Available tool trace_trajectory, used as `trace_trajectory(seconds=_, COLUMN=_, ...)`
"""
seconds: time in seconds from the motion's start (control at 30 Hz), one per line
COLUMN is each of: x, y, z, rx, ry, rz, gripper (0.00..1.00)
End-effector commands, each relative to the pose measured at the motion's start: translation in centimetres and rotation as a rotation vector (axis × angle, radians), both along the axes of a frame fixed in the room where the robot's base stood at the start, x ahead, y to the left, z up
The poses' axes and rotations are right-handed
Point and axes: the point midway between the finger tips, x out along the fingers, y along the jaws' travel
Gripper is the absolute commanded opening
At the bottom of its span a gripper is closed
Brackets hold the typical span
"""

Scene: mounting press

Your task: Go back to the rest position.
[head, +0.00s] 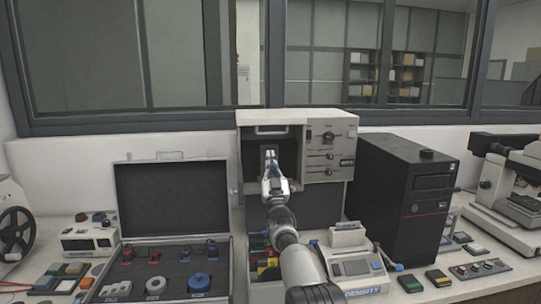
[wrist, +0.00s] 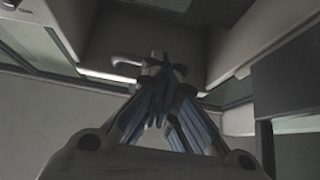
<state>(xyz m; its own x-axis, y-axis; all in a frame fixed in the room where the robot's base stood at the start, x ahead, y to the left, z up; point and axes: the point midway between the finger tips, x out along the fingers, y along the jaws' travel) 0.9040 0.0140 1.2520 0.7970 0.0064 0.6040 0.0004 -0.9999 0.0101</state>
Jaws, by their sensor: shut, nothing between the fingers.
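My gripper (head: 270,155) is in the middle of the head view, in front of the dark opening of the cream mounting press (head: 331,121). Its fingers point up and away. In the wrist view my gripper (wrist: 164,66) has its fingertips together with nothing held between them. Light press walls and a dark recess surround the fingers there. I cannot tell whether the fingertips are inside the opening or just before it. My arm hides part of the press's lower front.
An open dark case (head: 172,199) stands left of my arm. A white device with a small screen (head: 357,267) is close on the right, with a black tower unit (head: 399,195) behind it. A microscope (head: 515,190) stands far right. Small items crowd the bench.

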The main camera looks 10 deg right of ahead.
Motion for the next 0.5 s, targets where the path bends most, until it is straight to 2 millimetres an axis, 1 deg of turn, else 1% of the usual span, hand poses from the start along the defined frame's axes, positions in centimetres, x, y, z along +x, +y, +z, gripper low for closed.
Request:
trace_trajectory(seconds=0.1, x=0.0, y=0.0, z=-0.5, rx=0.000, ry=-0.001, rz=0.000, gripper=0.00)
trace_trajectory(seconds=0.17, x=0.0, y=0.0, z=-0.1, rx=0.000, ry=0.010, rz=0.000, gripper=0.00)
trace_trajectory(seconds=0.27, x=0.3, y=-0.1, z=1.6, rx=-0.001, ry=0.067, rz=0.001, gripper=0.00)
trace_trajectory(seconds=0.37, x=0.2, y=-0.1, z=3.9, rx=-0.002, ry=0.177, rz=0.001, gripper=0.00)
trace_trajectory(seconds=0.4, x=-0.1, y=-0.2, z=4.8, rx=-0.002, ry=0.231, rz=0.001, gripper=0.00)
trace_trajectory(seconds=0.47, x=-1.0, y=-0.3, z=5.9, rx=-0.002, ry=0.314, rz=0.001, gripper=0.00)
trace_trajectory(seconds=0.5, x=-1.7, y=-0.3, z=6.4, rx=-0.003, ry=0.370, rz=0.002, gripper=0.00)
